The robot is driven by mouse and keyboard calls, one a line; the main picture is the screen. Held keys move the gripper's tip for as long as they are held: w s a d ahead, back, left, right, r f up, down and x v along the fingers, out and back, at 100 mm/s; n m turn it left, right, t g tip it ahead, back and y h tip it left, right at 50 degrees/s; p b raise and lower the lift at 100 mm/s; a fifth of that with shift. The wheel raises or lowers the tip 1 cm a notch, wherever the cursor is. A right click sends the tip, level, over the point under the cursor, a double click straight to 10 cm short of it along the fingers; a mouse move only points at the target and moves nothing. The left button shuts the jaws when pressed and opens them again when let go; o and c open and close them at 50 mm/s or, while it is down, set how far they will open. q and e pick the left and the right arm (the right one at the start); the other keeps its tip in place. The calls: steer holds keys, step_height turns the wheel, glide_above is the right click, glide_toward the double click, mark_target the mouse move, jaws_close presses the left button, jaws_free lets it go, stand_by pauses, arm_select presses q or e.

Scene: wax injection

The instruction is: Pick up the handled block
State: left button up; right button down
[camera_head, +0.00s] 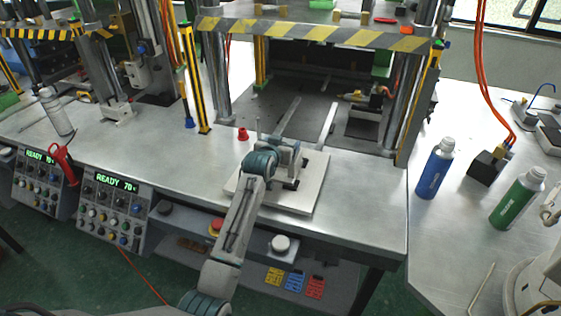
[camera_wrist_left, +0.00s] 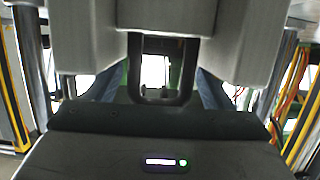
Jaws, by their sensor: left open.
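The handled block (camera_head: 312,200) is a pale, flat, square block on the metal bench in front of the press opening. My left gripper (camera_head: 290,172) is over it, and the wrist hides much of its top. In the left wrist view the block's dark U-shaped handle (camera_wrist_left: 165,99) shows in the middle, between the two fingers of my open left gripper (camera_wrist_left: 160,90). I cannot tell whether a finger touches the handle. My right gripper is not in view.
Press columns and a striped yellow-black bar (camera_head: 315,32) stand behind the block. A small red piece (camera_head: 243,134) lies to its left. A blue bottle (camera_head: 435,168) and a green bottle (camera_head: 517,200) stand at right. Bench to the left of the block is mostly clear.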

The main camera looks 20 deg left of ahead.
arm_select(q)
jaws_close()
steer(key=shift+r, duration=0.2)
stand_by(0.3)
